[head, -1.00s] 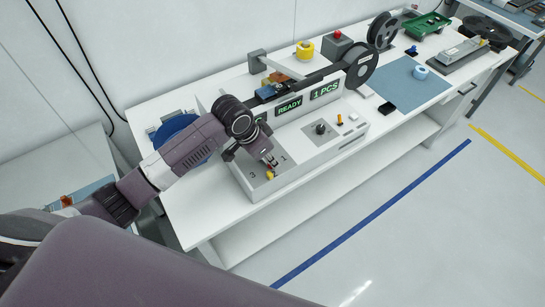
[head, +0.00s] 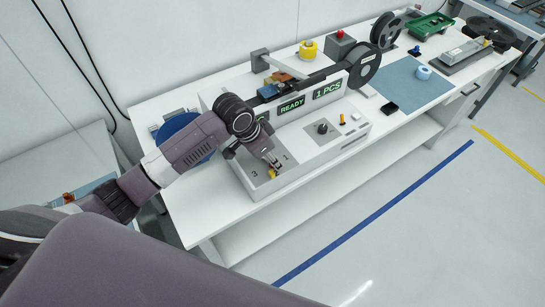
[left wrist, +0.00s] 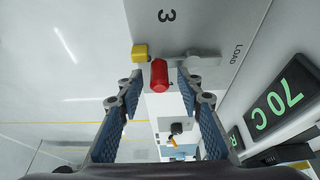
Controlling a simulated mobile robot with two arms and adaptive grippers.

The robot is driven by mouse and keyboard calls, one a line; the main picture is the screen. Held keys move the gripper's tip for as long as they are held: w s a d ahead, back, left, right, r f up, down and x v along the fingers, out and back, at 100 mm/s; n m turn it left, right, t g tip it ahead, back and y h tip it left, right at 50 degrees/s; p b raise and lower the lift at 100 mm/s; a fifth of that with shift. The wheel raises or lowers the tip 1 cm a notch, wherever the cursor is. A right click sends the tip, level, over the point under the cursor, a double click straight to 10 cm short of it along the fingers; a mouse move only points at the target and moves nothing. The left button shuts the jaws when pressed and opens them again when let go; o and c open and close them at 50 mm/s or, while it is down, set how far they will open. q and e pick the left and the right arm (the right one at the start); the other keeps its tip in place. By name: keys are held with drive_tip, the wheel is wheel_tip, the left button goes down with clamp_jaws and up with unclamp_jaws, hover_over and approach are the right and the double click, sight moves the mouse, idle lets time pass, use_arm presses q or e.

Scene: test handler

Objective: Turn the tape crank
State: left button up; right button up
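The white machine (head: 300,155) on the bench has a low front deck. In the left wrist view a red cylindrical knob (left wrist: 159,76), likely the crank's handle, stands on this deck beside a yellow block (left wrist: 139,52). A grey lever-like part (left wrist: 203,58) lies to the right, near the "LOAD" label. My left gripper (left wrist: 159,84) is open, with its two fingertips on either side of the red knob and visible gaps between. In the head view my left gripper (head: 273,162) is low over the deck's left end and hides the knob; the yellow block (head: 272,174) shows beside it. My right gripper is not in view.
The machine's displays (head: 292,106) read "READY" and "1 PCS". A black dial (head: 322,127) sits right of the gripper. A tape reel (head: 364,62) stands at the machine's right end, and a blue mat (head: 415,86) lies beyond. The aisle floor in front is clear.

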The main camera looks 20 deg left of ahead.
use_arm(q)
drive_tip(key=v, duration=1.2)
drive_tip(key=s+d+f+n, duration=0.2)
drive_tip(key=s+d+f, duration=0.3)
drive_tip(key=s+f, duration=0.5)
drive_tip(key=s+a+f+n+y, duration=0.1)
drive_tip(key=s+a+n, duration=0.1)
drive_tip(key=s, duration=0.5)
drive_tip(key=s+a+f+n+y, duration=0.1)
drive_tip(key=s+a+n+y, duration=0.15)
drive_tip(key=s, duration=0.45)
wheel_tip(320, 180, down, 34)
drive_tip(key=s+m+g+b, duration=0.1)
drive_tip(key=b, duration=0.7)
drive_tip(key=s+a+f+b, duration=0.1)
drive_tip(key=s+f+b, duration=0.2)
drive_tip(key=s+f, duration=0.5)
drive_tip(key=s+a+f+g+b, duration=0.1)
drive_tip(key=s+a+f+b, duration=0.1)
drive_tip(key=s+f, duration=0.7)
wheel_tip(320, 180, down, 6)
drive_tip(key=shift+s+a+f+h+b, duration=0.15)
drive_tip(key=shift+s+h+b, duration=0.2)
drive_tip(key=shift+b, duration=0.4)
